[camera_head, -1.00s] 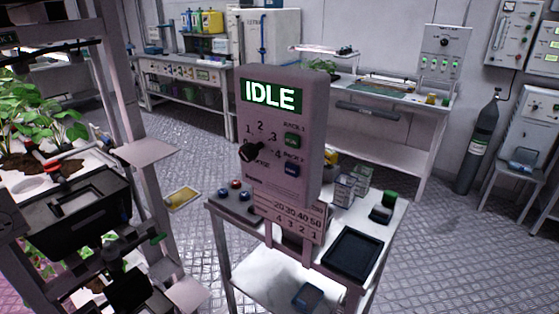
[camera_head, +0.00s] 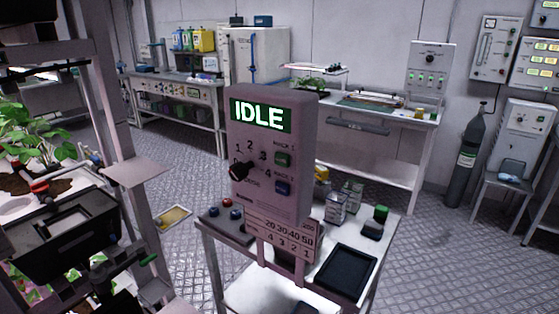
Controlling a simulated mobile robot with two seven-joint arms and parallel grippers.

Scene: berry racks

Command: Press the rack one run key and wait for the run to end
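The control box (camera_head: 270,205) stands upright on a small white cart in the middle of the view. Its lit green display (camera_head: 261,115) reads IDLE. A green key (camera_head: 282,160) sits under a small label that seems to read RACK 1. A blue key (camera_head: 283,188) sits lower, under a label that seems to read RACK 2. A black knob (camera_head: 238,171) is left of the keys among printed numbers; its exact setting is hard to tell. Nothing touches the keys. I cannot make out either of my grippers in the view.
The cart's top (camera_head: 335,304) holds a black tray (camera_head: 345,271), small boxes and red and blue buttons. A plant rack (camera_head: 118,120) with a dark box (camera_head: 60,238) stands close on the left. A workbench (camera_head: 385,113) and gas cylinder (camera_head: 468,165) stand behind; open floor lies right.

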